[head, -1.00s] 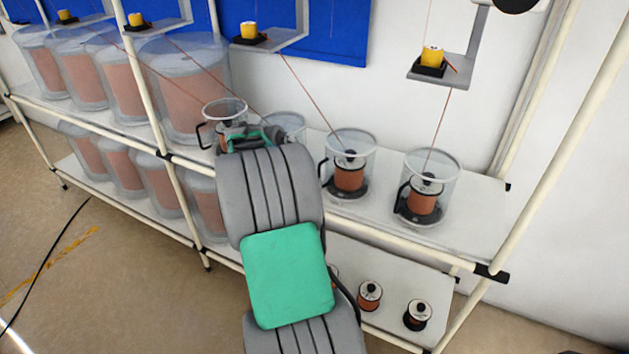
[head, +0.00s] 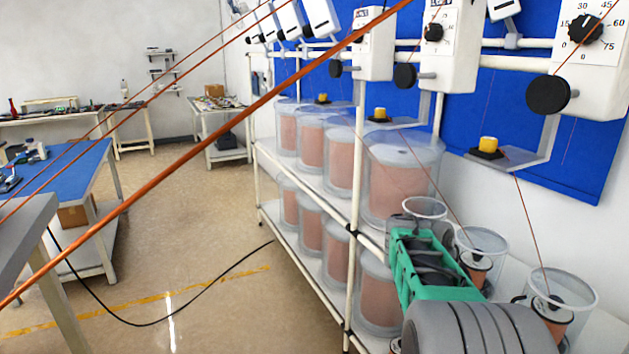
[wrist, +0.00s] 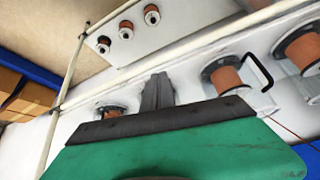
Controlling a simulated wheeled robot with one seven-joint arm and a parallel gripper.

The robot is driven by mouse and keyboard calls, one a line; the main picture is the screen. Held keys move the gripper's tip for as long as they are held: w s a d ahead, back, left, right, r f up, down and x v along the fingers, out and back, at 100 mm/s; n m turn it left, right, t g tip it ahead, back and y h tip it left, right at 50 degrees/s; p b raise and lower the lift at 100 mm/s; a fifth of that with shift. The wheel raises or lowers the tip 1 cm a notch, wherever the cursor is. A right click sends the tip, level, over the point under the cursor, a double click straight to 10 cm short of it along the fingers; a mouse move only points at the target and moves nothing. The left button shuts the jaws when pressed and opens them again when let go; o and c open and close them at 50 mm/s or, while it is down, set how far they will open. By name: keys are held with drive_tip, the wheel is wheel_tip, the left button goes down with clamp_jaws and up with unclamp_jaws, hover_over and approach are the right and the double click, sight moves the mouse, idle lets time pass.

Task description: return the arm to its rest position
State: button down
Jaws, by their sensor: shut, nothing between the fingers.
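My gripper (wrist: 158,92) shows in the wrist view as a dark wedge beyond the green palm. Its fingers are together with nothing between them. It hangs over the shelf rack, near copper wire spools (wrist: 228,78) on the upper shelf. In the head view my arm (head: 433,265), grey and green, reaches in from the lower right over the rack, beside the clear buckets. The fingers cannot be made out in the head view.
The shelf rack (head: 352,262) holds large clear drums (head: 403,178) and smaller clear buckets (head: 483,243) with spools. Copper wires cross the head view. A blue-topped table (head: 75,165) stands at the left. Open floor (head: 205,235) lies between, with a black cable (head: 205,305) on it.

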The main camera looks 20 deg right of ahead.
drive_tip(key=s+a+f+n+y, duration=0.2)
drive_tip(key=s+a+f+n, duration=0.15)
drive_tip(key=a+n, duration=0.5)
drive_tip(key=s+a+f+n+y, duration=0.25)
drive_tip(key=a+f+n, duration=0.3)
drive_tip(key=a, duration=0.65)
drive_tip(key=a+r+n+t+p, duration=0.1)
drive_tip(key=a+r+n, duration=0.1)
drive_tip(key=a+r, duration=0.2)
drive_tip(key=a+r+n+t+y+p, duration=0.1)
drive_tip(key=a+r+n+t, duration=0.1)
drive_tip(key=a, duration=0.8)
wheel_tip(320, 180, up, 2)
drive_tip(key=shift+s+a+r+n+p, duration=0.3)
drive_tip(key=shift+n+p, duration=0.1)
drive_tip(key=shift+n, duration=0.3)
drive_tip(key=shift+y, duration=0.25)
